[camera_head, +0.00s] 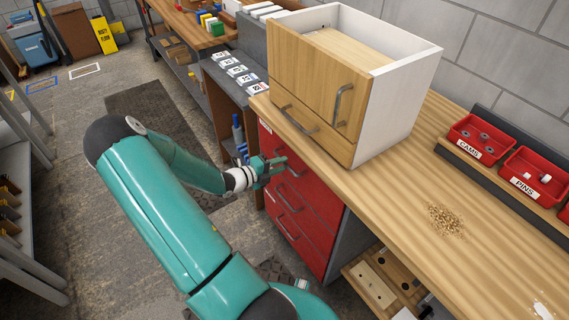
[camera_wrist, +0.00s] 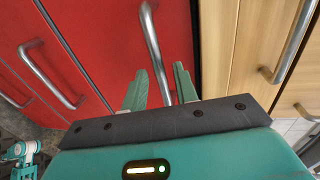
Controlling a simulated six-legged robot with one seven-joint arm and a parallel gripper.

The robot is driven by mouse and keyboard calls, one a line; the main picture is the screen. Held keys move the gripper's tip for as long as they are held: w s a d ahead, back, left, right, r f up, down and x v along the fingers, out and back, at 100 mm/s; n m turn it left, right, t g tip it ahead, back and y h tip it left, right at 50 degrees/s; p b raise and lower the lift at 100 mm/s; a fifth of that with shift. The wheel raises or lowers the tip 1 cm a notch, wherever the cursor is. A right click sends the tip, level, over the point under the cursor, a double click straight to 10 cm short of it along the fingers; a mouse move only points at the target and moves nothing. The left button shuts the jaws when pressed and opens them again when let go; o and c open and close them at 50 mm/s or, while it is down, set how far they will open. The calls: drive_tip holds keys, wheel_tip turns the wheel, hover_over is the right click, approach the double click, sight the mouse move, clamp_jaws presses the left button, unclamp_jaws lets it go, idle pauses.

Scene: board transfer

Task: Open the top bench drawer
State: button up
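The top bench drawer (camera_head: 270,141) is the uppermost red front under the wooden bench top. It looks closed, flush with the fronts below. In the wrist view, the top drawer's metal bar handle (camera_wrist: 152,40) runs down between my two green fingers (camera_wrist: 163,80). The fingers stand apart, with a gap visible on either side of the bar, so my gripper is open around the handle. The handle's lower end is hidden behind the gripper body.
A wooden cabinet (camera_head: 405,95) with its own handles stands on the bench top (camera_head: 400,190) just above the drawers. Lower red drawers (camera_head: 300,215) have similar handles. Red bins (camera_head: 478,138) sit at the right. Open floor (camera_head: 100,225) lies left of the drawers.

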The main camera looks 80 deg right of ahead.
drive_tip(key=shift+x, duration=1.25)
clamp_jaws()
drive_tip(key=f+v, duration=0.2)
drive_tip(key=v, duration=1)
drive_tip(key=f+v, duration=0.2)
drive_tip(key=v, duration=0.9)
drive_tip(key=shift+v, duration=0.8)
drive_tip(key=shift+w+f, duration=0.1)
drive_tip(key=shift+f, duration=0.2)
